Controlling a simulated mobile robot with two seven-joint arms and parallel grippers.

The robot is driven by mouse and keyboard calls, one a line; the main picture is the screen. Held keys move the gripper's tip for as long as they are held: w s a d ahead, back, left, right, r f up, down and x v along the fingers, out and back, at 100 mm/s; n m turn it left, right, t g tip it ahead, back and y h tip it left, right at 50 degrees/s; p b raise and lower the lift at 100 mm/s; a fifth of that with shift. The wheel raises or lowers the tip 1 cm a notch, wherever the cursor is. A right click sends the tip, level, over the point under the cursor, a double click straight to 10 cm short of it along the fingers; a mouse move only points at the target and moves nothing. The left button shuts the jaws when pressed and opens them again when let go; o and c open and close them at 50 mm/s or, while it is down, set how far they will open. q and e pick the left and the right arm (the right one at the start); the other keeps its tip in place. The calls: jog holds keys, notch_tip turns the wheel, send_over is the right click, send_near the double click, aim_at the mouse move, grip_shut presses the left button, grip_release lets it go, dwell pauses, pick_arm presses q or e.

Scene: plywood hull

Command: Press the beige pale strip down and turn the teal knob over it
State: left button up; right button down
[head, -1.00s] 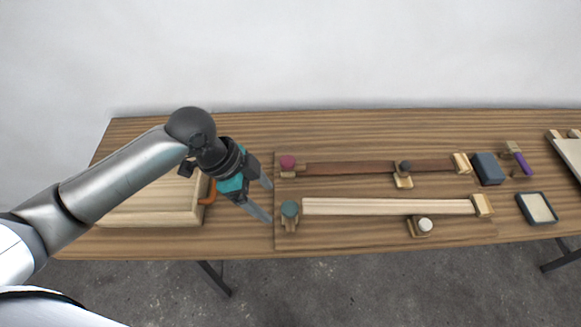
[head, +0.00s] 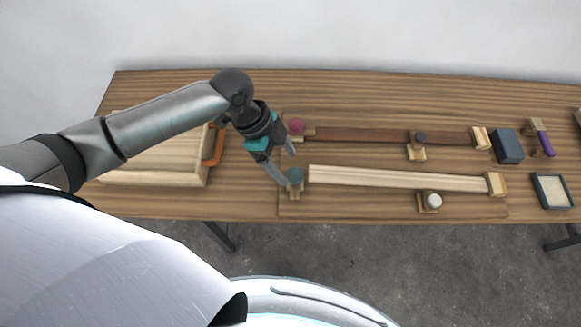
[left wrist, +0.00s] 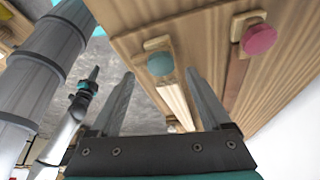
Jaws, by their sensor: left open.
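The beige pale strip (head: 395,179) lies along the near side of the board, with its right end at a wooden block (head: 496,184). The teal knob (head: 295,175) sits on a small wooden block at the strip's left end; it also shows in the left wrist view (left wrist: 161,63). My left gripper (head: 289,168) is open and empty, its fingertips close to the teal knob. In the left wrist view the knob shows between the two fingers, beyond their tips. Whether a finger touches it I cannot tell.
A dark brown strip (head: 370,135) runs behind, with a magenta knob (head: 296,126) at its left and a black knob (head: 419,137) on its near side. A white knob (head: 434,201) is in front of the pale strip. A wooden box (head: 150,178) stands left; a blue-grey block (head: 507,146) stands right.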

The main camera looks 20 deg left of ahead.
aim_at(294, 173)
pick_arm(q)
jog(key=shift+x, duration=1.8)
